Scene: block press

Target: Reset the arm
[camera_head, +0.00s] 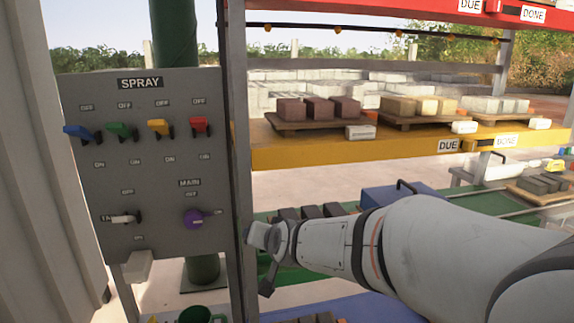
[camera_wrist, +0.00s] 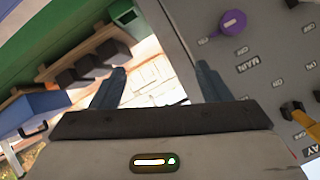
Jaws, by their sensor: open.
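My gripper shows in the wrist view (camera_wrist: 160,84) with its two dark fingers wide apart and nothing between them. In the head view, my pale arm (camera_head: 340,248) reaches in from the right, and its end is just right of the post beside the grey SPRAY panel (camera_head: 140,180). A dark finger points downward there, and the rest of the gripper is partly hidden. The purple MAIN knob (camera_head: 194,219) is left of the gripper, apart from it. In the wrist view the knob (camera_wrist: 232,22) is beyond the right finger.
The panel has blue (camera_head: 82,132), green (camera_head: 121,131), yellow (camera_head: 160,128) and red (camera_head: 199,126) levers and a white-handled lever (camera_head: 124,219). A yellow shelf (camera_head: 330,150) holds pallets of blocks. Dark blocks (camera_wrist: 90,66) and a blue box (camera_head: 400,194) are below. A metal post (camera_head: 237,150) stands close.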

